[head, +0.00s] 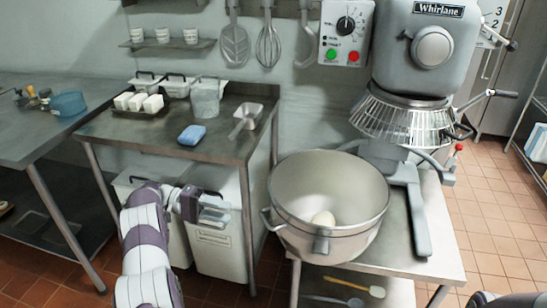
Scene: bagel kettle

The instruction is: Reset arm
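My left arm comes up from the bottom left. Its gripper (216,211) points right, in front of the white bins and left of the mixing bowl, apart from the bowl. I see no object held in it, but its fingers are too small and foreshortened to tell the gap. A large steel mixing bowl (292,190) stands on a steel table, with a pale round lump of dough (323,218) inside at the bottom. My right gripper is out of view.
A mixer (431,47) with a wire guard (385,119) stands behind the bowl. The left worktable (150,128) holds white blocks (153,104), a blue sponge (192,135), a pot (205,101) and a scoop pan (247,116). White bins (222,230) stand below. Tiled floor (490,205) is open at right.

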